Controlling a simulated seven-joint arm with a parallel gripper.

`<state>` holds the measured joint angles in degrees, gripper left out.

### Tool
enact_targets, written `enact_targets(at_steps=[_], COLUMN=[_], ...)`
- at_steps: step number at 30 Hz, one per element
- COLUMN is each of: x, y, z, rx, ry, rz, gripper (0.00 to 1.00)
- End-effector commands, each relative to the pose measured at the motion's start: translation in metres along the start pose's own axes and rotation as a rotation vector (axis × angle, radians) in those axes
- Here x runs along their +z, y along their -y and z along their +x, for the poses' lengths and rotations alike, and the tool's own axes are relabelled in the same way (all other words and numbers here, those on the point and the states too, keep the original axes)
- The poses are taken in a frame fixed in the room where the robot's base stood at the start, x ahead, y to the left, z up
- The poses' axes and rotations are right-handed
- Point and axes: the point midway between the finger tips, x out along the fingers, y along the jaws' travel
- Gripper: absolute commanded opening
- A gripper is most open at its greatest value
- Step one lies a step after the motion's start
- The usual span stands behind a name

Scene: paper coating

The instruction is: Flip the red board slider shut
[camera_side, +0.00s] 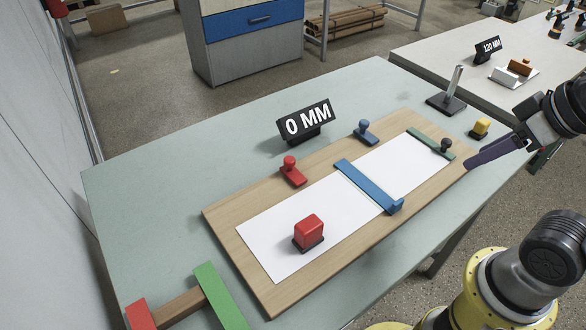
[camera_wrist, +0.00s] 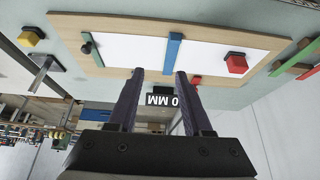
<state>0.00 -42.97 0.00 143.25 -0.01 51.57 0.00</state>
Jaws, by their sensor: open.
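The red slider (camera_side: 292,171) is a small red plate with a round knob at the far long edge of the wooden board (camera_side: 222,222). It lies clear of the white paper; in the wrist view it shows small (camera_wrist: 196,80), just right of a fingertip. A blue slider (camera_side: 366,132) sits farther right on the same edge. A green bar (camera_side: 424,139) with a black knob lies across the paper's right end. My gripper (camera_side: 468,164) is open and empty off the board's right end, away from the red slider. In the wrist view its two fingers (camera_wrist: 160,73) are apart.
A red block (camera_side: 310,228) on a dark base and a blue bar (camera_side: 365,184) rest on the paper. A "0 MM" sign (camera_side: 306,121) stands behind the board. A metal post (camera_side: 453,88) and yellow knob (camera_side: 481,128) stand right. Red and green bars (camera_side: 217,295) lie front left.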

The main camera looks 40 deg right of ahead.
Motion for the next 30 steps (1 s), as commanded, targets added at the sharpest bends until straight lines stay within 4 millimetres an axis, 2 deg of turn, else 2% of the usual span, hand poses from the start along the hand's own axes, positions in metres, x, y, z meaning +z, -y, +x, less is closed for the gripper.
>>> enact_targets(at_steps=[1,5,8,9,14,20,26,30], x=[0.0,-0.006,-0.031,-0.045,-0.112,-0.184,-0.241,-0.272], y=[0.0,0.001,0.002,0.003,0.013,0.034,0.062,0.086], z=[0.0,-0.003,-0.016,-0.02,-0.027,-0.01,0.025,0.061], rx=[0.0,-0.002,-0.006,-0.009,-0.034,-0.07,-0.105,-0.13], ry=[0.0,-0.021,-0.076,-0.092,-0.122,-0.119,-0.094,-0.064], rz=[0.0,-0.024,-0.044,-0.055,-0.119,-0.192,-0.26,-0.305], gripper=[0.45,0.21,0.03,0.0,0.0,0.0,0.0,0.0])
